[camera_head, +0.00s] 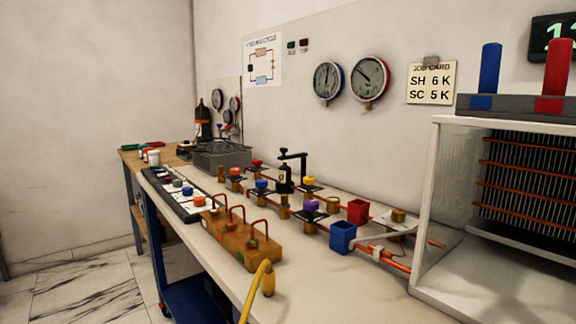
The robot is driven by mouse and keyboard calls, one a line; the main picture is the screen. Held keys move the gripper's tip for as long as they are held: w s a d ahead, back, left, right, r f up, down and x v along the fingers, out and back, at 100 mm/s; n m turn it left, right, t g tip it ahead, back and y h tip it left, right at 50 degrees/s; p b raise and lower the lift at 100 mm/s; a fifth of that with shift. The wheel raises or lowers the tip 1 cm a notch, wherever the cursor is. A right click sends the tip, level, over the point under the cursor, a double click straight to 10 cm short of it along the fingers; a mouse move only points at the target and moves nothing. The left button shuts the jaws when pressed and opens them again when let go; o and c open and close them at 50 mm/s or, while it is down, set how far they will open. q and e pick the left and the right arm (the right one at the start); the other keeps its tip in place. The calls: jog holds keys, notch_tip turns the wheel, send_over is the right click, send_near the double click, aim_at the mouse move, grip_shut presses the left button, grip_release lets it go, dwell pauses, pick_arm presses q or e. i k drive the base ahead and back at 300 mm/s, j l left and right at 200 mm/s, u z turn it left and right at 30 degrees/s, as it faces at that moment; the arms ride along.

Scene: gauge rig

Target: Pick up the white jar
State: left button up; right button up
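A small white jar (154,158) stands upright at the far left, by the near edge of the far wooden table (131,159). It looks partly covered by or close to the end of the nearer bench, and it is too small to make out its lid clearly. Neither my left nor my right gripper is in view.
A long white bench (225,262) runs from the front toward the far table, with a brass block (238,243), a yellow hose (259,283), a blue cup (342,238), a red cup (358,211) and copper pipes on it. A glass-sided cabinet (425,223) stands at right. Floor at left is clear.

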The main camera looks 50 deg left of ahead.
aim_at(154, 156)
jog(key=u, duration=1.85)
